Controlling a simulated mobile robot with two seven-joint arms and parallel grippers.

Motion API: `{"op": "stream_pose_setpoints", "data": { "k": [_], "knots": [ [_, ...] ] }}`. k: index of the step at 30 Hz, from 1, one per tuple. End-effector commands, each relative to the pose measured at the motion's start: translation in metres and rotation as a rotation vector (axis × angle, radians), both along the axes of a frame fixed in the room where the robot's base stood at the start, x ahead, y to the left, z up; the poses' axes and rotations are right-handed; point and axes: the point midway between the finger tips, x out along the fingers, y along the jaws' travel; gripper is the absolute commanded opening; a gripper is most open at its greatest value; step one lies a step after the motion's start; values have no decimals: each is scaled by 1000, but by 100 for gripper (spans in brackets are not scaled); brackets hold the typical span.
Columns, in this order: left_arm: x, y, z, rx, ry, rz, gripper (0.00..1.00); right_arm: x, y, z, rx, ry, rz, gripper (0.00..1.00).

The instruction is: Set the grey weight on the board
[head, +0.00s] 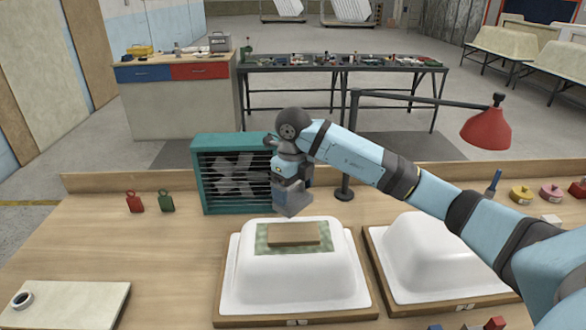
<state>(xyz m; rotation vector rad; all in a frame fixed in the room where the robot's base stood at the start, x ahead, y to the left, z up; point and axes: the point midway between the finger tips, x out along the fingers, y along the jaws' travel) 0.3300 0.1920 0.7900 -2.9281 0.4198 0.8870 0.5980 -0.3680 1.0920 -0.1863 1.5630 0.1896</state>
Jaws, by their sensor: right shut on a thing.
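The board (293,235) is a flat brown slab on a green checked cloth (262,243), on top of the near white tub shell (295,272). My right gripper (289,188) points down, above and slightly behind the board. It is shut on the grey weight (294,206), which hangs close above the back edge of the board. The gripper hides the weight's upper part, and I cannot tell exactly how large the gap below it is. My left gripper is not in view.
A teal fan (222,174) stands close behind the shell. Red (134,202) and green (166,201) weights stand left of it. A second white shell (430,260) is at right, below a red lamp (486,128). A pale slab (65,304) lies front left; the bench between is clear.

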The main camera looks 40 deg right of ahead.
Motion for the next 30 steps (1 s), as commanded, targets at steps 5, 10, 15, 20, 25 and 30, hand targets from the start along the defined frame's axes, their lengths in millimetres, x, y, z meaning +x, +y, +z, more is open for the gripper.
{"op": "stream_pose_setpoints", "data": {
  "k": [5,10,15,20,25,30],
  "knots": [
    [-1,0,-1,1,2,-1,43,1,0,-9,2,-3,-1,26],
    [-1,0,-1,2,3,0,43,0,0,-23,1,-2,0,26],
    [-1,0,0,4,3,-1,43,0,1,-46,2,-1,0,26],
    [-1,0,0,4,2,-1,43,1,0,-52,2,-4,0,26],
    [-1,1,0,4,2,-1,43,1,0,-52,1,-4,0,26],
    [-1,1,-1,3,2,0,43,0,0,-56,0,0,1,100]
  ]
}}
